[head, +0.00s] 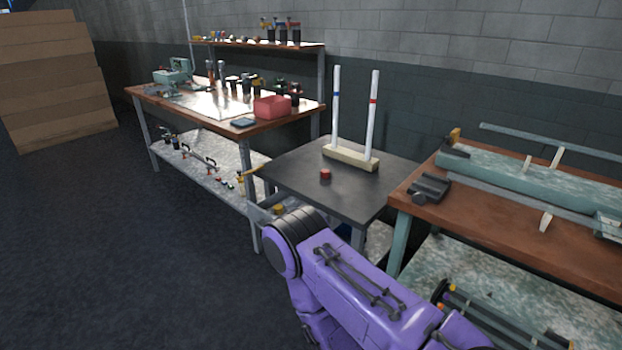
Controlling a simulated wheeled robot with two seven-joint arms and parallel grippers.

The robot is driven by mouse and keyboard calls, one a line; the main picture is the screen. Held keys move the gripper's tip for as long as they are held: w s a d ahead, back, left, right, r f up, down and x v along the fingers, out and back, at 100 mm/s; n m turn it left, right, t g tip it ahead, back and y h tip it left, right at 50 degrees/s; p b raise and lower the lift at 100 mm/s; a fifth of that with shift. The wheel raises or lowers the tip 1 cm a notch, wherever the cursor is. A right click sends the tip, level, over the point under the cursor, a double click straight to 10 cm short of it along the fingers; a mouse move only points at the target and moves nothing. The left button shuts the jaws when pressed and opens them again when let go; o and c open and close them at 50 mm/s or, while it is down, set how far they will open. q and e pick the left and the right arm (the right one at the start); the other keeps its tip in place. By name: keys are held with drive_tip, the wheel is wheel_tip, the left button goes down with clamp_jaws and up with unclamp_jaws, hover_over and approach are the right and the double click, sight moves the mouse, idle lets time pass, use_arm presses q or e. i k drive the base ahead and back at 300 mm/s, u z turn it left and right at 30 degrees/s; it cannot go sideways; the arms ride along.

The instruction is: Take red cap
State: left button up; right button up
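The red cap (325,174) is a small red piece. It sits upright on the dark top of the small middle table (290,176), in front of a pale wooden block. Two white glass tubes stand upright in the block, one with a blue band (336,108) and one with a red band (372,116). A purple arm of mine comes in from the lower right, below and in front of this table and apart from the cap. Neither gripper can be made out.
A wooden block (350,158) holds the tubes. A workbench (193,118) with a red bin (272,107) and tools stands at the left. Another bench (490,222) with a machine stands close at the right. A brick wall is behind. The floor at the left is clear.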

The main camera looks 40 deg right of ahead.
sight(324, 173)
drive_tip(key=u, duration=0.2)
drive_tip(key=i, duration=2.5)
drive_tip(key=z, duration=1.4)
drive_tip(key=i, duration=0.8)
drive_tip(key=z, duration=0.95)
